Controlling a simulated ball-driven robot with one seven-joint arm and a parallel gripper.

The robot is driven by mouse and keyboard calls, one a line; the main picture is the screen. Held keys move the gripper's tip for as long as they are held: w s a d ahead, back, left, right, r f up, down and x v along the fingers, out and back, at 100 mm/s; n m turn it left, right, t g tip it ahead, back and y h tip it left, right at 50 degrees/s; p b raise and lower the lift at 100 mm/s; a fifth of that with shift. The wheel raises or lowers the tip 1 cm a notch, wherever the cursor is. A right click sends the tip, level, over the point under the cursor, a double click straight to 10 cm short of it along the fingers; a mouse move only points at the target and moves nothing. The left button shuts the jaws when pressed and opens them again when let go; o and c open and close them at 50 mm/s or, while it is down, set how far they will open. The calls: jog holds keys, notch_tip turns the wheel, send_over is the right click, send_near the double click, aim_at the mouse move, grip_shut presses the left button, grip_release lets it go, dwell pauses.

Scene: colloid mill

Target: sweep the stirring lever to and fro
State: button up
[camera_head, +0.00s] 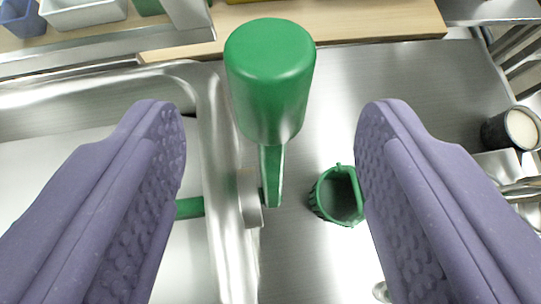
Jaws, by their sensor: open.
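The stirring lever (270,85) shows at the upper middle of the head camera view. It has a thick green knob on a thin green arm that runs down to a grey pivot piece at the rim of the metal basin. A green rod (189,208) extends left from there, partly hidden by my left finger. My gripper (271,140) is open, with its two purple textured fingers at left and right. The lever's knob and arm stand in the gap between the fingers, and neither finger appears to touch them.
A metal basin (212,150) lies at left. A small green basket (337,196) sits on the steel counter (400,80) close to my right finger. A dark cup (511,130) stands at far right. Bins and a wooden shelf (370,20) line the back.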

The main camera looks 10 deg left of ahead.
jog(key=shift+c, duration=1.3)
jog(key=s+r+m+b, duration=0.1)
jog(key=m, duration=0.2)
jog(key=s+r+m+t+b, duration=0.1)
jog(key=s+m+b, duration=0.1)
jog(key=m, duration=0.1)
jog(key=s+a+r+m+b, duration=0.1)
jog(key=m, duration=0.2)
jog(key=shift+s+r+m+t+h, duration=0.15)
jog(key=shift+s+m+t+h, duration=0.15)
jog(key=shift+s+h, duration=0.1)
grip_shut()
jog(key=s+a+m+h+b, duration=0.2)
jog(key=s+m+b, duration=0.2)
jog(key=s+m, duration=0.6)
jog(key=w+f+b, duration=0.1)
jog(key=w, duration=0.3)
jog(key=w+d+f+m+b, duration=0.1)
jog(key=w+f, duration=0.1)
jog(key=w, duration=0.3)
jog(key=w+f+m+b, duration=0.1)
jog(key=w+f, duration=0.1)
jog(key=w, duration=0.2)
jog(key=shift+w+d+b, duration=0.25)
jog(key=shift+w+b, duration=0.05)
jog(key=shift+w+f, duration=0.15)
jog(key=shift+w, duration=0.45)
